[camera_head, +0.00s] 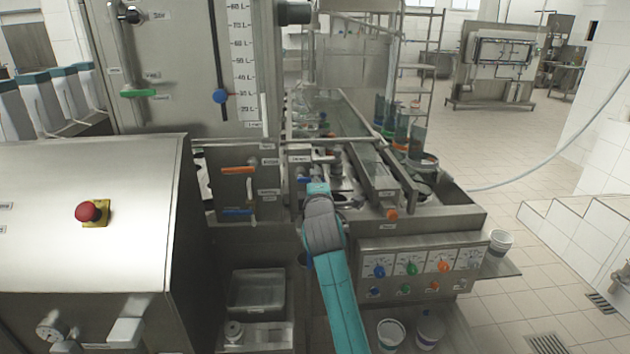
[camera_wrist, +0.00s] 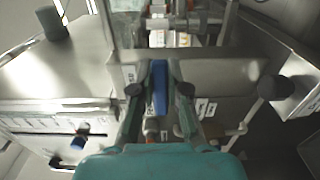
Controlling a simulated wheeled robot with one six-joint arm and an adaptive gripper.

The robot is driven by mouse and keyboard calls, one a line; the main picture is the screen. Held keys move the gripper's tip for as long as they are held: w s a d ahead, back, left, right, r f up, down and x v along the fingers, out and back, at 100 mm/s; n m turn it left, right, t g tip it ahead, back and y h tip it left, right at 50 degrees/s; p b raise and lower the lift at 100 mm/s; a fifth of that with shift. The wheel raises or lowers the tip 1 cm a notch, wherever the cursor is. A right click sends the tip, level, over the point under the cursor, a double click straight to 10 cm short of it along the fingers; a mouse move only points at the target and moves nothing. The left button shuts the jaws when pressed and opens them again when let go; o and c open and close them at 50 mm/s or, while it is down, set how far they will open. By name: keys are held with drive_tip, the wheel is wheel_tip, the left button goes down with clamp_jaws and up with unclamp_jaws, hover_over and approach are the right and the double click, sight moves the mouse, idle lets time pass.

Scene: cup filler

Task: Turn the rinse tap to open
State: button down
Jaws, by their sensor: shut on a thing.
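My gripper (camera_head: 318,187) is at the front of the steel filling machine, its teal arm reaching up from below. In the wrist view, my gripper (camera_wrist: 160,92) has its two dark fingertips closed on either side of a blue tap handle (camera_wrist: 160,75). The blue handle lies lengthwise between the fingers, in front of a steel panel. In the head view a small blue piece (camera_head: 304,180) shows just left of the gripper; the rest of the tap is hidden behind it. The labels nearby are too small to read.
Left of my gripper are an orange handle (camera_head: 239,170) and another blue handle (camera_head: 238,211). A control panel with coloured knobs (camera_head: 412,270) is at lower right. A steel cabinet with a red button (camera_head: 88,210) stands left. Open tiled floor lies to the right.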

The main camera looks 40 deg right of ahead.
drive_tip(key=shift+f, duration=0.1)
drive_tip(key=f+m, duration=0.1)
drive_tip(key=m, duration=0.2)
drive_tip(key=a+f+m, duration=0.1)
drive_tip(key=m, duration=0.3)
drive_tip(key=w+f+m, duration=0.1)
drive_tip(key=m, duration=0.3)
drive_tip(key=shift+a, duration=0.15)
drive_tip(key=m, duration=0.2)
drive_tip(key=a+m, duration=0.1)
drive_tip(key=shift+w+f, duration=0.25)
drive_tip(key=shift+w+a+m, duration=0.15)
drive_tip(key=shift+a+m, duration=0.05)
drive_tip(key=shift+m, duration=0.8)
drive_tip(key=shift+w+a+m, duration=0.15)
drive_tip(key=shift+a+m, duration=0.05)
drive_tip(key=shift+m, duration=0.8)
drive_tip(key=c, duration=1.1)
unclamp_jaws()
drive_tip(key=shift+c, duration=0.2)
